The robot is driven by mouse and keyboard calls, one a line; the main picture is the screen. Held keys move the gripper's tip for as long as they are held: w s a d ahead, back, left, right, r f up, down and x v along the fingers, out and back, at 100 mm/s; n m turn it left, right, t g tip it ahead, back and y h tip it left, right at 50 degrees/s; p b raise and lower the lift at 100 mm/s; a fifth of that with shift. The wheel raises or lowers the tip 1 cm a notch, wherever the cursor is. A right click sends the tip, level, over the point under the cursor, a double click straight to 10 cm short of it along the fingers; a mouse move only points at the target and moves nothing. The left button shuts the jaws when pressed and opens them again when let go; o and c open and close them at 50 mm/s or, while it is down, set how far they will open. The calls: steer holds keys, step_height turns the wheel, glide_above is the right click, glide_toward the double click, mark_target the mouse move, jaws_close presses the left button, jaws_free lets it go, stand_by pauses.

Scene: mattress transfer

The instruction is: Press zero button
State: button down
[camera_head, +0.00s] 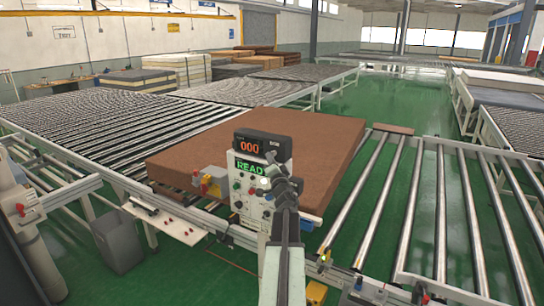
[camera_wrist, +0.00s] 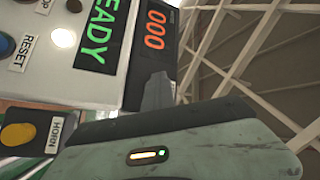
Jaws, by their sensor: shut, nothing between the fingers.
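The control panel (camera_head: 246,186) stands upright with a green READY screen and small coloured buttons. A black display box (camera_head: 262,146) showing 000 in orange sits on top of it. In the wrist view, the panel (camera_wrist: 40,75) and display box (camera_wrist: 150,32) appear turned sideways. I cannot make out a button marked zero. My gripper (camera_head: 270,172) is in front of the panel, overlapping its right side. In the wrist view, my shut gripper (camera_wrist: 157,90) points up toward the display box, close to it. I cannot tell whether it touches. It holds nothing.
A large brown mattress (camera_head: 205,150) lies on rollers behind the panel. Roller conveyors (camera_head: 440,200) extend to the right. A grey bin (camera_head: 118,243) stands at left. Green floor is open at the back.

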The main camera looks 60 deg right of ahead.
steer(key=shift+a, duration=0.7)
steer(key=shift+a, duration=0.1)
steer(key=a, duration=0.4)
steer(key=shift+a, duration=0.4)
stand_by(0.3)
